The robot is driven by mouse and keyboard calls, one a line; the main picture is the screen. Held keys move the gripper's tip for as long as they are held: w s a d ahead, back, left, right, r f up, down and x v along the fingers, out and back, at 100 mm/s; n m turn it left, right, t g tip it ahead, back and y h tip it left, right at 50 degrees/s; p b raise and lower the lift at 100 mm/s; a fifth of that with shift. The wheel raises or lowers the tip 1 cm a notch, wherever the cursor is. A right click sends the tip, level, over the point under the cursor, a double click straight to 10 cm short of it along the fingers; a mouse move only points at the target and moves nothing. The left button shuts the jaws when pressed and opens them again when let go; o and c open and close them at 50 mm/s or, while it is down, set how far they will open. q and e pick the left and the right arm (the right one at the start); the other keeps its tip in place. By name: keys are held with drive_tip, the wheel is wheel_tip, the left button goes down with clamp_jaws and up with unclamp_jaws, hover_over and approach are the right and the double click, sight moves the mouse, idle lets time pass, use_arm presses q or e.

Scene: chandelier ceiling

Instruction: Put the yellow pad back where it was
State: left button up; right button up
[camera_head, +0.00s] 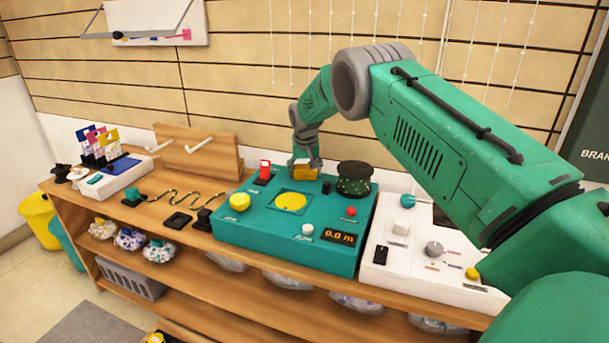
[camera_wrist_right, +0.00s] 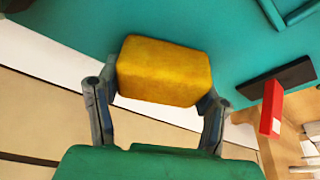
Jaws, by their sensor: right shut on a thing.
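The yellow pad (camera_head: 304,171) is a small block at the back edge of the teal box (camera_head: 260,241). My right gripper (camera_head: 306,162) comes down on it from above and is shut on it. In the right wrist view the yellow pad (camera_wrist_right: 164,72) sits between the two fingers of the right gripper (camera_wrist_right: 158,92), with the teal surface behind it. I cannot tell whether the pad touches the box. A square outline with a yellow disc (camera_head: 290,201) marks the middle of the box top. My left gripper is not in view.
A red switch (camera_head: 265,168) stands left of the pad and a dark round piece (camera_head: 353,185) right of it. A yellow knob (camera_head: 240,201) is at the box's left. A white panel with knobs (camera_head: 405,265) lies to the right. A wooden peg board (camera_head: 198,153) stands behind left.

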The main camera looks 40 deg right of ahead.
drive_tip(key=shift+a, duration=0.1)
drive_tip(key=o, duration=1.6)
drive_tip(key=shift+a, duration=0.15)
drive_tip(key=shift+c, duration=0.2)
drive_tip(key=shift+a+r, duration=0.1)
drive_tip(key=shift+a, duration=0.05)
drive_tip(key=p+v, duration=0.3)
drive_tip(key=v, duration=0.8)
drive_tip(key=shift+r, duration=0.4)
drive_tip(key=shift+s, duration=0.1)
